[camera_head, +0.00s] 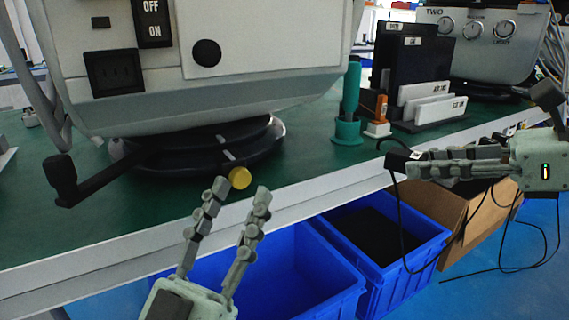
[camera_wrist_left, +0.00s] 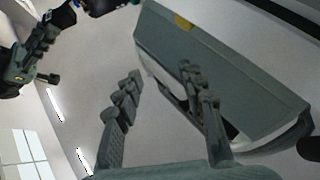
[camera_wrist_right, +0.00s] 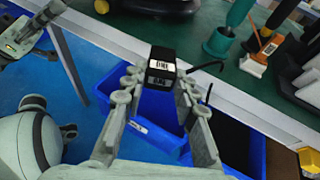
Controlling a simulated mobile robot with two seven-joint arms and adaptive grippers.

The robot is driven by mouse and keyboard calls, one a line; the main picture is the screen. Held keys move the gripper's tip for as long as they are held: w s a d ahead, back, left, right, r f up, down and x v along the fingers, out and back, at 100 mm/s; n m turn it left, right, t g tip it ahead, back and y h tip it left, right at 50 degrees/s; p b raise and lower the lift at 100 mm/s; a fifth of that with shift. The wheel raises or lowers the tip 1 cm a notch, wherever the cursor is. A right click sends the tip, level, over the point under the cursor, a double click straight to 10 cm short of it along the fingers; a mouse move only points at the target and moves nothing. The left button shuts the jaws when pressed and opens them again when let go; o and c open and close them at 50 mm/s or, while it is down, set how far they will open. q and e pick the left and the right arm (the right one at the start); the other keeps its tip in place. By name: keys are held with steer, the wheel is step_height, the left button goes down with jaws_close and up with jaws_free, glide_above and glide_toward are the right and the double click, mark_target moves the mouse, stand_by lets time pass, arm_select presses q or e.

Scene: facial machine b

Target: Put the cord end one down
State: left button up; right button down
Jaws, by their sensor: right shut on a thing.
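The cord end (camera_head: 399,160) is a black block-shaped plug with a white label. My right gripper (camera_head: 418,162) is shut on it and holds it in the air, just off the table's front edge. It also shows between the fingertips in the right wrist view (camera_wrist_right: 162,66). A thin black cord (camera_head: 398,210) hangs below it. My left gripper (camera_head: 241,190) is open and empty in front of the table edge, near the yellow knob. The left wrist view shows its spread fingers (camera_wrist_left: 162,78) with nothing between them.
The green table (camera_head: 310,158) has a white front edge. A large machine with a black crank (camera_head: 62,180) stands at left. A green holder (camera_head: 347,130), an orange-handled tool (camera_head: 380,110) and black racks stand at right. Blue bins (camera_head: 285,275) and a cardboard box (camera_head: 480,210) sit below.

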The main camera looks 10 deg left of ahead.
steer(key=shift+w+a+r, duration=0.2)
steer(key=shift+w+a, duration=0.15)
steer(key=shift+a, duration=0.2)
steer(key=p, duration=0.2)
glide_above(317, 164)
steer(key=d, duration=0.1)
steer(key=shift+s+d, duration=0.2)
steer(key=shift+s, duration=0.25)
steer(key=shift+w+a, duration=0.45)
steer(key=shift+a, duration=0.3)
step_height(317, 164, down, 3)
steer(key=shift+f+b, duration=0.1)
steer(key=shift+b, duration=0.25)
steer(key=shift+f, duration=0.25)
arm_select(q)
steer(key=shift+w+d+f+g, duration=0.3)
steer(key=shift+w+f+g, duration=0.1)
steer(key=shift+f+g, duration=0.35)
steer(key=shift+r, duration=0.15)
arm_select(e)
steer(key=shift+f, duration=0.1)
steer(key=shift+f, duration=0.1)
arm_select(q)
steer(key=shift+s+a+r, duration=0.1)
steer(key=shift+r, duration=0.05)
arm_select(e)
steer(key=c, duration=1.2)
jaws_free()
